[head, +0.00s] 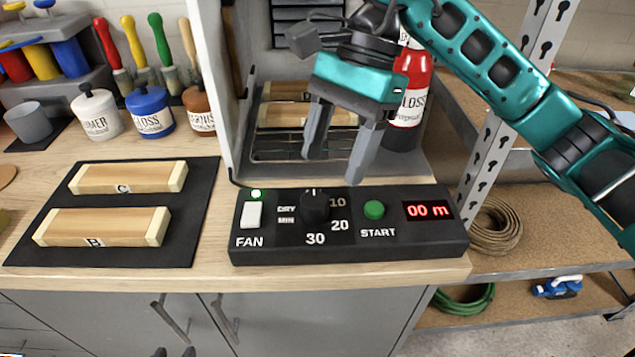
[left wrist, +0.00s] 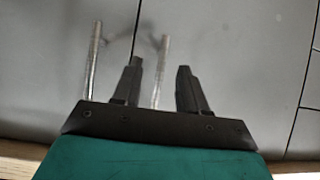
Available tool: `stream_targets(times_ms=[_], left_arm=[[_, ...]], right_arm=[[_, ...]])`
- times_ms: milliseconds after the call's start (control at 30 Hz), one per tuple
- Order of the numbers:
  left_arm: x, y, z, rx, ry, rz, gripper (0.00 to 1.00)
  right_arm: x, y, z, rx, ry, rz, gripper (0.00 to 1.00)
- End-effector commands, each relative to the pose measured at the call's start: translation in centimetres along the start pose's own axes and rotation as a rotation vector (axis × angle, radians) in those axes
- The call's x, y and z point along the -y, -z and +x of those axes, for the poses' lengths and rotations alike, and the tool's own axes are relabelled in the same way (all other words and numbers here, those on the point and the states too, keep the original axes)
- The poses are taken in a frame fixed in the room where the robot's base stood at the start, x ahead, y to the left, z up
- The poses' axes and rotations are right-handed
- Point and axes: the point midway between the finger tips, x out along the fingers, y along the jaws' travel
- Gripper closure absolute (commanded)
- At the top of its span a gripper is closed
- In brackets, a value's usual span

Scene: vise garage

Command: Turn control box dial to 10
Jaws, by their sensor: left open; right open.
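The black control box (head: 345,245) lies at the counter's front edge. Its round black dial (head: 315,207) has a small white mark at its top, with 10 printed at its upper right, 20 below that and 30 underneath. The red display (head: 428,210) reads "00 m". My right gripper (head: 336,168) is open and empty, its fingers pointing down above and behind the dial, not touching it.
A green START button (head: 374,210) and white FAN switch (head: 251,214) flank the dial; a green light glows above the switch. An open cabinet with wooden blocks (head: 300,117) stands behind. A dark mat (head: 120,238) bears two wooden blocks. Metal door handles (left wrist: 160,70) are near my left gripper.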

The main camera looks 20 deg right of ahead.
Motion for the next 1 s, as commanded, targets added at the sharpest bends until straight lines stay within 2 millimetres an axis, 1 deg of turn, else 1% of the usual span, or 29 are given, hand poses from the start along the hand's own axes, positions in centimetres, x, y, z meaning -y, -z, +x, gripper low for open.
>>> stream_targets(times_ms=[33, 67, 100, 200, 333, 500, 733, 767, 1000], left_arm=[[0.1, 0.1, -0.1, 0.000, 0.002, 0.000, 0.57], [0.1, 0.1, -0.1, 0.001, 0.003, 0.000, 0.57], [0.1, -0.3, 0.1, 0.002, 0.004, 0.000, 0.57], [0.3, -0.5, 0.2, 0.006, 0.007, 0.000, 0.57], [0.3, -0.4, 0.3, 0.005, 0.007, -0.001, 0.57], [0.3, 0.0, 0.3, 0.000, 0.007, -0.001, 0.57], [0.2, 0.4, 0.2, -0.008, 0.005, -0.001, 0.57], [0.2, 0.4, 0.2, -0.008, 0.005, -0.001, 0.57], [0.1, 0.4, 0.2, -0.008, 0.002, -0.001, 0.57]], right_arm=[[0.0, -1.2, 0.4, 0.002, -0.002, -0.006, 0.37], [0.0, -1.7, 0.6, 0.002, -0.002, -0.007, 0.37], [-0.1, -1.4, 1.7, 0.003, -0.006, 0.001, 0.37], [-0.1, -1.4, 3.4, 0.002, -0.003, 0.001, 0.37], [0.0, -1.3, 4.8, 0.001, -0.002, 0.001, 0.37], [0.0, -1.3, 5.5, 0.001, -0.001, 0.000, 0.37], [0.0, -1.3, 5.6, 0.001, 0.000, 0.000, 0.37], [0.0, -1.3, 5.6, 0.001, 0.000, 0.000, 0.38], [0.0, -1.3, 5.6, 0.000, 0.000, 0.000, 0.61]])
